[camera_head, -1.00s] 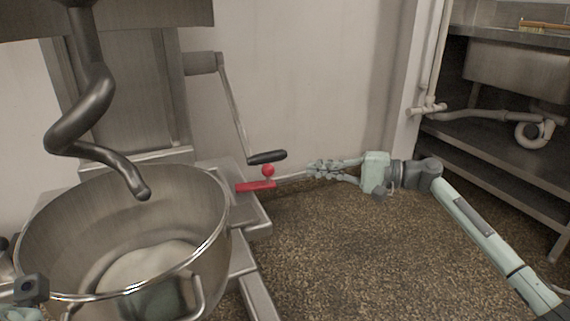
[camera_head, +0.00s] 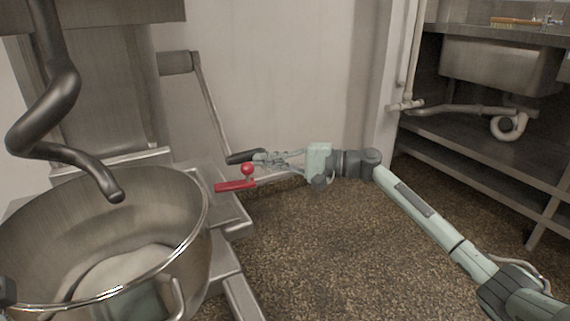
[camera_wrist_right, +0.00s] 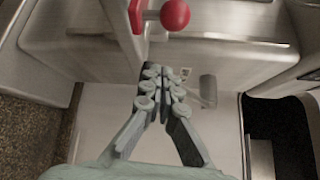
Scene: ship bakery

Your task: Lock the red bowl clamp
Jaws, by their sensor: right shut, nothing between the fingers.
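The red bowl clamp (camera_head: 236,185) is a short flat red lever with a red ball knob (camera_head: 247,169), on the mixer's side by the bowl (camera_head: 190,225). The knob (camera_wrist_right: 175,15) and part of the red lever (camera_wrist_right: 136,16) also show at the top of the right wrist view. My right gripper (camera_head: 262,160) is shut and empty, just right of the knob and close to the black crank grip (camera_head: 238,157). In the right wrist view its fingertips (camera_wrist_right: 155,82) meet below the knob, with a gap between.
The mixer's dough hook (camera_head: 75,150) hangs over the bowl, which holds pale dough (camera_head: 130,272). A crank arm (camera_head: 210,105) rises behind the clamp. A steel sink unit (camera_head: 495,65) stands at right. The speckled floor (camera_head: 330,255) is clear.

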